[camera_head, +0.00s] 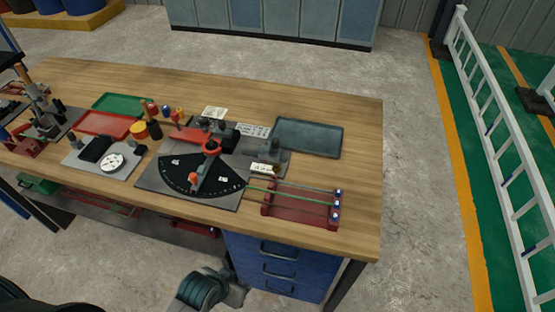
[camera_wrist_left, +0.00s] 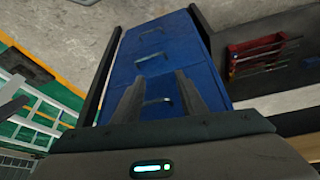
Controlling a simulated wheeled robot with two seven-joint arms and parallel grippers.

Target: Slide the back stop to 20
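On the workbench (camera_head: 345,200), a bending device with a dark fan-shaped scale (camera_head: 205,178) sits on a grey plate (camera_head: 150,180). My left gripper (camera_head: 232,280) is low in front of the bench, away from the device. In the left wrist view its two fingers (camera_wrist_left: 157,85) are apart and empty, facing the blue drawers. My right gripper is not in view.
A red rack (camera_head: 300,203) with a green rod (camera_head: 290,194) stands at the front right. A dark tray (camera_head: 309,137) lies behind it. Blue drawers (camera_head: 280,268) are under the bench. Red and green trays (camera_head: 102,124) and several small tools crowd the left. The bench's right end is clear.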

